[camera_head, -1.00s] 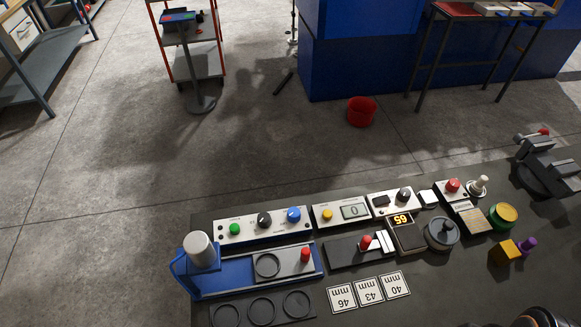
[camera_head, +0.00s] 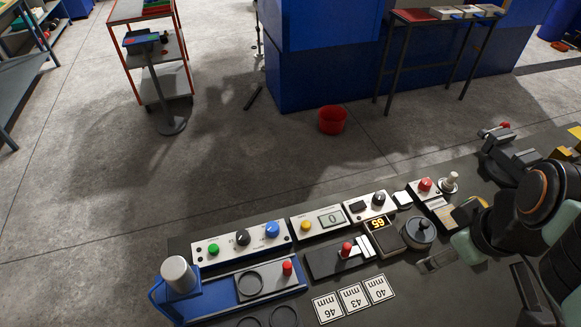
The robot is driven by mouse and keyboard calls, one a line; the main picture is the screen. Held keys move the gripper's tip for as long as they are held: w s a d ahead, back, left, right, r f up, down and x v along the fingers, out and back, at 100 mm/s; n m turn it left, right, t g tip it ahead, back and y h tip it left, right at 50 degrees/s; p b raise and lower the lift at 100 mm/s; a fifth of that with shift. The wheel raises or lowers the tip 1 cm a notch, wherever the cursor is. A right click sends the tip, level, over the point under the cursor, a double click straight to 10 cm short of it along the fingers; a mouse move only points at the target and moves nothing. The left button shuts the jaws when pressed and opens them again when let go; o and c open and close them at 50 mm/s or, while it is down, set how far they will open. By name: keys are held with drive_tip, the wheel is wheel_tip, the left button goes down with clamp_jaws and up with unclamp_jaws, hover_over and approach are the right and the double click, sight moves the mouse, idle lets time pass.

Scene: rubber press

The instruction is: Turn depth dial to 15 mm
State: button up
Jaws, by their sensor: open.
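Another white panel to the right carries a second black knob (camera_head: 379,199). Labels are too small to read, so I cannot tell which knob is the depth dial or its setting. A display (camera_head: 331,219) beside a yellow button reads 0. My gripper (camera_head: 480,279) is at the lower right, open and apart from the knobs. My arm hides part of the bench there.
A blue press base (camera_head: 163,304) with a white-topped cylinder stands at the left. A red-knobbed lever (camera_head: 346,249), a scale reading 65 (camera_head: 377,225) and a round grey weight (camera_head: 419,231) stand nearby. Number cards (camera_head: 352,297) lie in front. A vise (camera_head: 510,155) stands at the right.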

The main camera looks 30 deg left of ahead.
drive_tip(key=w+a+n, duration=0.7)
drive_tip(key=w+a, duration=0.4)
drive_tip(key=w, duration=0.1)
drive_tip(key=n+g, duration=0.3)
drive_tip(key=n, duration=0.5)
hover_over(243, 235)
wheel_tip(243, 235, down, 23)
drive_tip(key=shift+s+d+r, duration=0.15)
wheel_tip(243, 235, down, 6)
drive_tip(key=shift+r, duration=0.15)
drive_tip(key=shift+f, duration=0.3)
